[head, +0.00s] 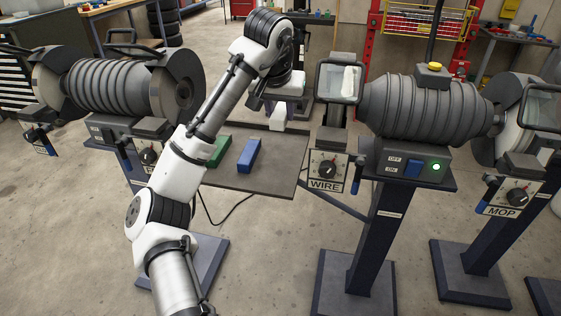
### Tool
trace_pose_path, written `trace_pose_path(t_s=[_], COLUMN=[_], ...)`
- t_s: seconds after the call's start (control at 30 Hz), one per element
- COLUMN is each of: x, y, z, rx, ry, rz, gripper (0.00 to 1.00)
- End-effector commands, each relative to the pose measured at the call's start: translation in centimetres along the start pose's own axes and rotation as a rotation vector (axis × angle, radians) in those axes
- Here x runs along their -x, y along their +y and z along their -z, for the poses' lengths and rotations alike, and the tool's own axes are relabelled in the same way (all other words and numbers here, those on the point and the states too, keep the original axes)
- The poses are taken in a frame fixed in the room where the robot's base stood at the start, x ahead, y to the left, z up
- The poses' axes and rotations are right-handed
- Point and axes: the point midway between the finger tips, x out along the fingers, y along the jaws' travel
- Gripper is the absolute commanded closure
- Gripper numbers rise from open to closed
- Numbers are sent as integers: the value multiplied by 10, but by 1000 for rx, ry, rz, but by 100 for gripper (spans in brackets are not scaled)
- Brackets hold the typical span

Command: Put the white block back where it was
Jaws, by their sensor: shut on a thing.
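My gripper (278,106) is over the far right part of the grey table plate (250,186), pointing down. It is shut on the white block (277,121), whose lower part shows below the fingers. I cannot tell whether the block touches the plate or hangs just above it. The blue block (249,155) lies on the plate nearer to me. The green block (217,151) lies left of the blue one, partly hidden by my arm.
A grinder with a WIRE dial (328,169) and a clear eye shield (340,82) stands close right of the plate. Another grinder (115,82) stands at the left. The plate's front and right parts are bare.

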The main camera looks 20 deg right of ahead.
Motion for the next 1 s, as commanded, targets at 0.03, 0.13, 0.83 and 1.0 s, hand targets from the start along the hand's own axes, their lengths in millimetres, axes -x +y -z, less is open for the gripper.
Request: trace_pose_path(t_s=[0.03,0.13,0.83,1.0], x=[-14,-37,-126,-129], y=[-1,-1,-1,0], z=[-6,-16,-53,-54], rx=[0,1,0,0], ry=[-1,0,1,3], rz=[-1,1,1,1], gripper=[92,92,92,92])
